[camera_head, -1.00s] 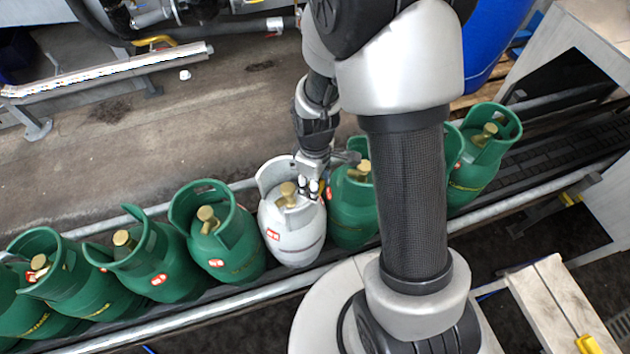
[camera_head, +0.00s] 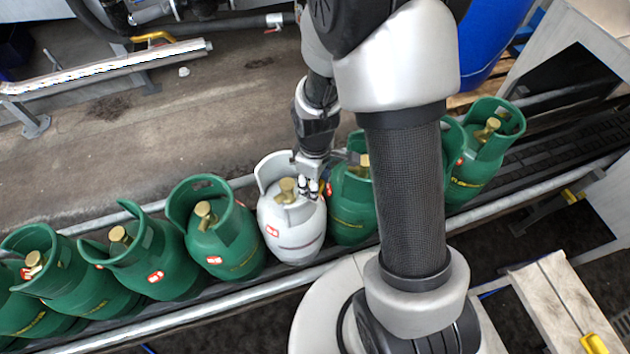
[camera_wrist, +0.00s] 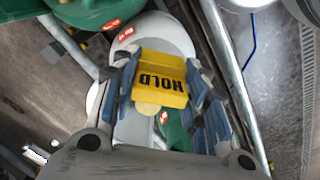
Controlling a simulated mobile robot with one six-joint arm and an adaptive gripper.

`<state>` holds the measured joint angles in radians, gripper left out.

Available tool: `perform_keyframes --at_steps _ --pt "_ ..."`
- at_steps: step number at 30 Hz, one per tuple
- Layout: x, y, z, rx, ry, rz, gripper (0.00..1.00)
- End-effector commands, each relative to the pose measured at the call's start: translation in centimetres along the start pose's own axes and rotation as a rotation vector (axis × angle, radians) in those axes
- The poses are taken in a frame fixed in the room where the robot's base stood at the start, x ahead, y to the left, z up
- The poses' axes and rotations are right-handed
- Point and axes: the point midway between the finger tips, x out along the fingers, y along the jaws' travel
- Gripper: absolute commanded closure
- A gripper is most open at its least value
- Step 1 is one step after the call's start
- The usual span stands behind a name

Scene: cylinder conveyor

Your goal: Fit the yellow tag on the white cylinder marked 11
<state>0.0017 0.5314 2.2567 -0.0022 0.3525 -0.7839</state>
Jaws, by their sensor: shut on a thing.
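The white cylinder (camera_head: 293,240) stands upright in a row of green cylinders, with a red label, a brass valve (camera_head: 286,188) and an open collar. I cannot read a number on it. My gripper (camera_head: 308,188) is low over its top, beside the valve at the collar's open side. In the wrist view my gripper (camera_wrist: 163,100) is shut on the yellow tag (camera_wrist: 160,72), which reads HOLD. The tag lies over the white cylinder's top (camera_wrist: 160,35) and partly hides the brass valve. Whether it touches the valve is unclear. The tag is hidden in the head view.
Green cylinders stand close on both sides, the nearest at left (camera_head: 228,245) and right (camera_head: 350,215). A metal guide rail (camera_head: 215,310) runs along the front of the row. A pale bench (camera_head: 548,285) with a yellow object (camera_head: 592,343) is at lower right.

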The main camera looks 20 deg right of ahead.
Motion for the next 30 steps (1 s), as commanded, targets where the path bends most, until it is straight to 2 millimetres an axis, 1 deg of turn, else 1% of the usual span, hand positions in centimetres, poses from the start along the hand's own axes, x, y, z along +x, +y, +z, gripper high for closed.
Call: perform_keyframes --at_steps 4,5,15,25,28,30 --pt "0.5 0.0 0.0 0.000 0.000 0.000 0.77" --pt "0.4 0.0 0.0 0.000 0.000 0.000 0.57" --pt "0.3 0.0 0.0 0.000 0.000 0.000 0.36" --pt "0.1 0.0 0.0 0.000 0.001 0.001 0.36" --pt "-0.8 0.1 -0.1 0.000 0.004 0.004 0.36" --pt "-1.9 0.1 -0.1 0.000 0.005 0.005 0.36"
